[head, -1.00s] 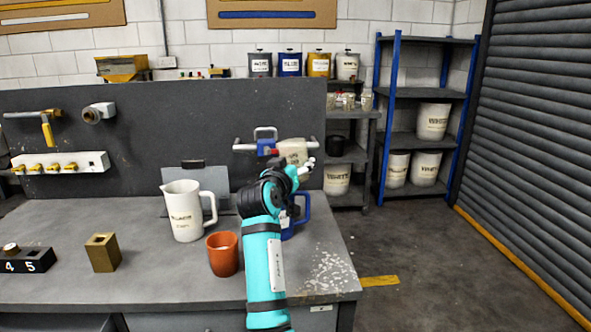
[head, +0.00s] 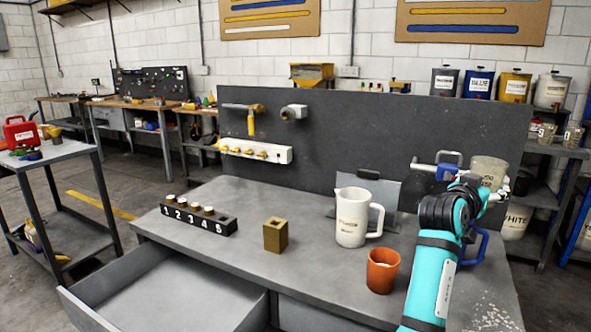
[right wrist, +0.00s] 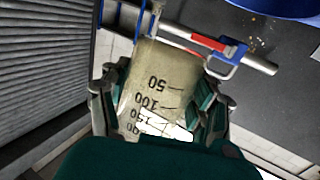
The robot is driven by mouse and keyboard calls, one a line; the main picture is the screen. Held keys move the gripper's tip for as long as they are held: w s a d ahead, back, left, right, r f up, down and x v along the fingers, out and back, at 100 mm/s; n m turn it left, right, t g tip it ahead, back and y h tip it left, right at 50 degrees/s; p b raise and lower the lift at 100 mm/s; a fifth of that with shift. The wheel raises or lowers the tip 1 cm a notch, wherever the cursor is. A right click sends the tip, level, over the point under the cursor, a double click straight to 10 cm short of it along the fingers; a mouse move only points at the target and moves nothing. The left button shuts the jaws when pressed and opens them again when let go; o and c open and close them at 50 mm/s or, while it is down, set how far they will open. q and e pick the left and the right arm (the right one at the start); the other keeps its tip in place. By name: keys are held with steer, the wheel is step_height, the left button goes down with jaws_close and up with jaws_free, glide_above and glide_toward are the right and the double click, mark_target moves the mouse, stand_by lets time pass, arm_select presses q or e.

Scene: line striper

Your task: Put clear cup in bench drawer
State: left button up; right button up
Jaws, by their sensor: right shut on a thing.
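The clear cup (head: 488,170) is a cloudy, see-through measuring cup held up above the right end of the bench. My right gripper (head: 496,188) is shut on it. In the right wrist view, the cup (right wrist: 150,82) with its black scale marks sits between the two fingers of the gripper (right wrist: 155,103). The bench drawer (head: 172,292) is pulled open at the lower left of the head view. Its visible inside is bare, and its front part is cut off by the picture's edge. My left gripper is not in view.
On the bench (head: 330,268) stand a white pitcher (head: 352,222), an orange cup (head: 382,272), a brass block (head: 275,236) and a numbered black rack (head: 198,219). A blue-handled jug (head: 476,248) is partly behind my right arm. A side table (head: 55,152) stands at left.

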mark_target(494, 161)
step_height(494, 161, up, 5)
steer(key=p, duration=0.4)
steer(key=shift+r, duration=0.2)
steer(key=s+a+f+n+t+y+p, duration=0.1)
steer(key=s+a+f+n+t+y, duration=0.15)
steer(key=s+a+f, duration=0.5)
steer(key=s+a+f+n+t+y+p, duration=0.1)
steer(key=s+a+f+n+t+y, duration=0.2)
steer(key=f, duration=0.7)
steer(key=s+a+f+n+t+y, duration=0.1)
steer(key=s+a+y, duration=0.3)
steer(key=s+a, duration=0.4)
steer(key=s+a+f+n+y+p, duration=0.1)
steer(key=s+a+f+n+y, duration=0.3)
steer(key=s+a, duration=0.3)
steer(key=shift+s+a+f+t, duration=0.25)
steer(key=shift+s+a+t, duration=0.1)
steer(key=shift+s, duration=0.6)
steer(key=shift+y, duration=0.25)
